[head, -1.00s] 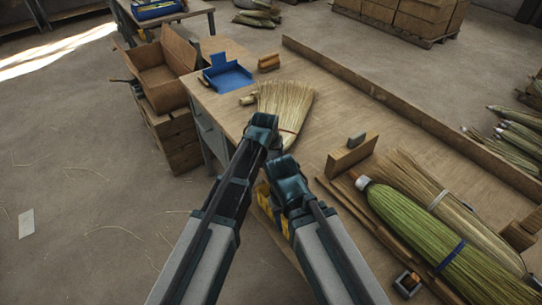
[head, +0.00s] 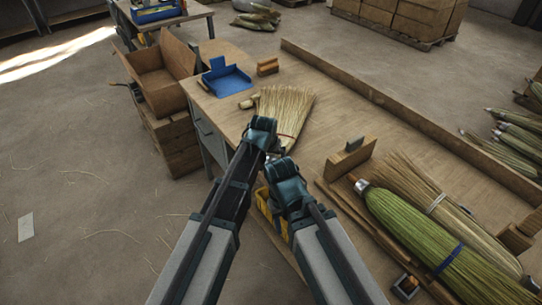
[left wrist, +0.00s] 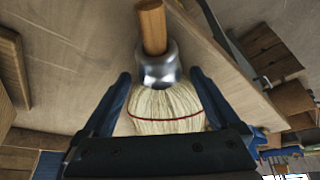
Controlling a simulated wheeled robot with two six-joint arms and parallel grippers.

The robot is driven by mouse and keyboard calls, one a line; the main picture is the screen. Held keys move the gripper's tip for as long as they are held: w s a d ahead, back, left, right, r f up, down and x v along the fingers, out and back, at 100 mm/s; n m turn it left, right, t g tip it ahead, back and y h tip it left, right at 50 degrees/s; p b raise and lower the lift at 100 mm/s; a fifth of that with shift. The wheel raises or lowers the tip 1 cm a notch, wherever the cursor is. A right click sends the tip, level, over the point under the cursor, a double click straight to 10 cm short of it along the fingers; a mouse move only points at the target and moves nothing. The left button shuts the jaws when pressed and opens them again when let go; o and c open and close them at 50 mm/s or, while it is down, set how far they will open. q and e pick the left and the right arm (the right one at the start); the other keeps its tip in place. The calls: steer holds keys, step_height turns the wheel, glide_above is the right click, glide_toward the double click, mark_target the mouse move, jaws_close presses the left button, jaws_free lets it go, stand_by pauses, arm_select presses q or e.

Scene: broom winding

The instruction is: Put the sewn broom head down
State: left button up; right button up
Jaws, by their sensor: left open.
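The sewn broom head (head: 286,106) is a pale straw fan with a red stitch line. It lies on the workbench (head: 330,125) near its front edge, its short stub pointing left. In the left wrist view, the broom head (left wrist: 165,108) has a shiny metal collar and a wooden stub. My left gripper (left wrist: 158,76) is open, with one finger on each side of the straw; I cannot tell whether either touches it. In the head view the wrist hides its fingers. My right gripper (head: 284,172) is close beside the left wrist, its fingers hidden.
A blue dustpan (head: 228,79) and a small wooden block (head: 267,66) lie behind the broom head. A wooden block stand (head: 349,158), a green broom (head: 415,226) and a pale straw bundle (head: 425,188) are to the right. A raised board (head: 400,104) runs along the bench's back.

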arm_select(q)
steer(key=p+v, duration=0.9)
steer(key=v, duration=0.2)
steer(key=shift+s+p, duration=0.15)
steer(key=shift+p, duration=0.15)
steer(key=s+a+f+n+g+y, duration=0.15)
steer(key=s+a+g, duration=0.25)
steer(key=s+a, duration=1.25)
steer(key=s+d+m, duration=0.3)
steer(key=s+d, duration=0.1)
steer(key=d, duration=0.5)
steer(key=shift+s+d+g+y, duration=0.15)
steer(key=shift+d+g+y, duration=0.1)
steer(key=shift+g+y, duration=0.2)
steer(key=shift+f, duration=0.15)
